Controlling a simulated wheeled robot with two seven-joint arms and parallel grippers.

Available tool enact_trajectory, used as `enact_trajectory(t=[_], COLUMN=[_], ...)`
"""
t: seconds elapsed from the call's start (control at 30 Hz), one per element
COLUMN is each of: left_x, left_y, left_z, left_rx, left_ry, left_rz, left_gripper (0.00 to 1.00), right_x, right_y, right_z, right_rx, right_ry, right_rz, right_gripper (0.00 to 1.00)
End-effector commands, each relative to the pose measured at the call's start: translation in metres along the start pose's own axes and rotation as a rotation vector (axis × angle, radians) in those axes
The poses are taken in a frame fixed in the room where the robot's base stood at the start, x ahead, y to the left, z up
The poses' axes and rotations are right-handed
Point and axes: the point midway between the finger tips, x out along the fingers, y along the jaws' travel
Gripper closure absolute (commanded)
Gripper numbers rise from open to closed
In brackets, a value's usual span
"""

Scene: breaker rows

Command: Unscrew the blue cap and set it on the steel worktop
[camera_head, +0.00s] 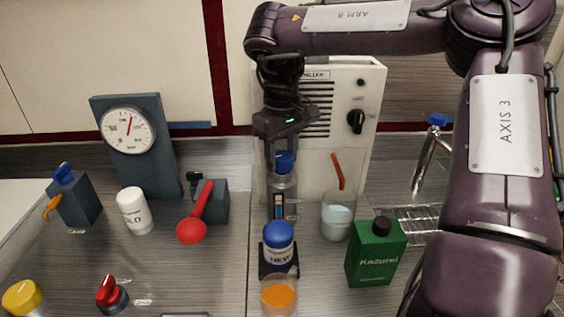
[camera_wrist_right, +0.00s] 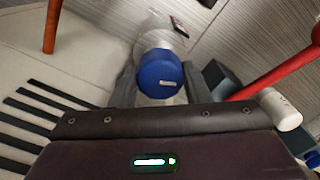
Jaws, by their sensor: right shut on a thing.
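The blue cap (camera_head: 284,161) shows between the fingers of my right gripper (camera_head: 284,172), above a clear grey bottle (camera_head: 283,187). In the right wrist view the blue cap (camera_wrist_right: 160,74) sits between the two dark fingers, with the pale, see-through bottle (camera_wrist_right: 155,35) beyond it. My right gripper (camera_wrist_right: 160,88) points down and is shut on the cap. I cannot tell whether the cap is loose on the bottle. The steel worktop (camera_head: 225,270) is brushed grey. My left gripper is not in view.
A beaker (camera_head: 338,216) and green bottle (camera_head: 376,252) are right. A white panel (camera_head: 350,90) stands behind.

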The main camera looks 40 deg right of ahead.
Motion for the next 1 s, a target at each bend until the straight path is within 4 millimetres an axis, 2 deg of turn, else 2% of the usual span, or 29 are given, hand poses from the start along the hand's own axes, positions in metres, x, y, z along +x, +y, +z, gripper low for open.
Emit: enact_trajectory(t=[1.0], left_x=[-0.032], left_y=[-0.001], left_z=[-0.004], left_rx=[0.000], left_ry=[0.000], left_rz=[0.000], left_gripper=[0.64], right_x=[-0.042], right_y=[0.000], right_z=[0.000], right_rx=[0.001], right_ry=[0.001], right_rz=[-0.001], right_gripper=[0.78])
